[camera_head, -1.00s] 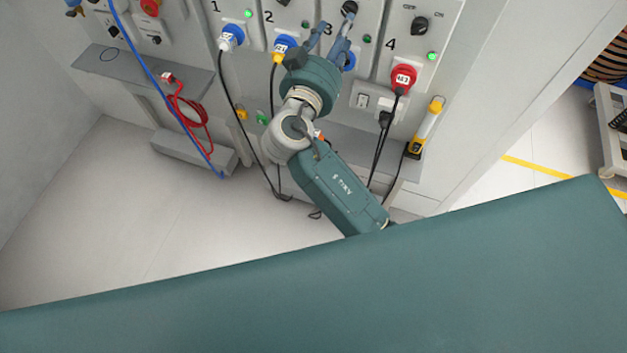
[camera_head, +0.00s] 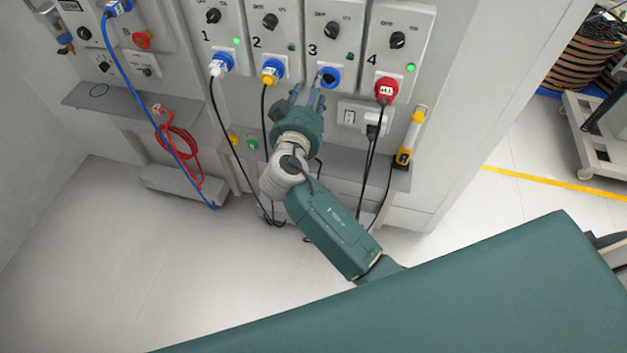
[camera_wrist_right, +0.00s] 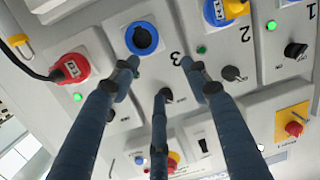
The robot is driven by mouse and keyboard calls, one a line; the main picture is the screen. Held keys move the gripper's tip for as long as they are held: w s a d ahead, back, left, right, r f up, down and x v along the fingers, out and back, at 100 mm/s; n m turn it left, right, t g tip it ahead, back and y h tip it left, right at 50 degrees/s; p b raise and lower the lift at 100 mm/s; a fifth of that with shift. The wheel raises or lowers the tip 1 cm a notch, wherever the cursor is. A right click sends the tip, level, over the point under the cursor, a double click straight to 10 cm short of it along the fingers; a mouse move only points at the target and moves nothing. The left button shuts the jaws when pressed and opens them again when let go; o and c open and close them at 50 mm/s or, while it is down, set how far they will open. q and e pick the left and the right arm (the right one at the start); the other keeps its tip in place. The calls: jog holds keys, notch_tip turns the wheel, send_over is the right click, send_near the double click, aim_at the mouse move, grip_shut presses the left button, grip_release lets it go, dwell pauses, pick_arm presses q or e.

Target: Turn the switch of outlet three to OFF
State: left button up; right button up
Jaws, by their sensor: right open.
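The switch of outlet three (camera_head: 332,29) is a black rotary knob at the top of the third panel. It also shows in the right wrist view (camera_wrist_right: 166,95), close to the middle fingertip. I cannot tell its exact setting. Below it are a dark, seemingly unlit lamp (camera_head: 350,57) and an empty blue socket (camera_head: 329,77), also in the right wrist view (camera_wrist_right: 141,38). My right gripper (camera_head: 308,92) is open and empty, its blue fingers in front of the lower panel, below the switch in the head view. My left gripper is not in view.
Outlet one (camera_head: 221,63) has a white-blue plug, outlet two (camera_head: 273,70) a yellow-blue plug, and outlet four (camera_head: 386,89) a red plug. Lamps one and four glow green. Cables hang below. A grey ledge (camera_head: 345,158) runs under the panels, with a yellow-black tool (camera_head: 410,140) at its right.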

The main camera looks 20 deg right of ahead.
jog(key=s+f+n+g+y, duration=0.2)
jog(key=s+f, duration=0.1)
jog(key=f, duration=1)
jog(key=s+a+f+n+g+y, duration=0.1)
jog(key=s+f+n+g+y, duration=0.1)
jog(key=f, duration=1.2)
jog(key=shift+s+a+f+n+b, duration=0.3)
jog(key=shift+s+n, duration=0.3)
jog(key=shift+s, duration=0.05)
jog(key=s+d+f+n+g+y, duration=0.1)
jog(key=s+f+n+g+y, duration=0.3)
jog(key=s+f, duration=1.55)
jog(key=s+d+f+m+g, duration=0.1)
jog(key=s+f, duration=0.3)
jog(key=s, duration=0.6)
jog(key=s+d+f+g, duration=0.2)
jog(key=s+f, duration=0.3)
jog(key=s, duration=0.5)
jog(key=s+d+f+m+g, duration=0.1)
jog(key=s+f, duration=0.4)
jog(key=s, duration=0.5)
jog(key=shift+d+m+g, duration=0.3)
jog(key=shift+d+g, duration=0.15)
jog(key=shift+g, duration=0.25)
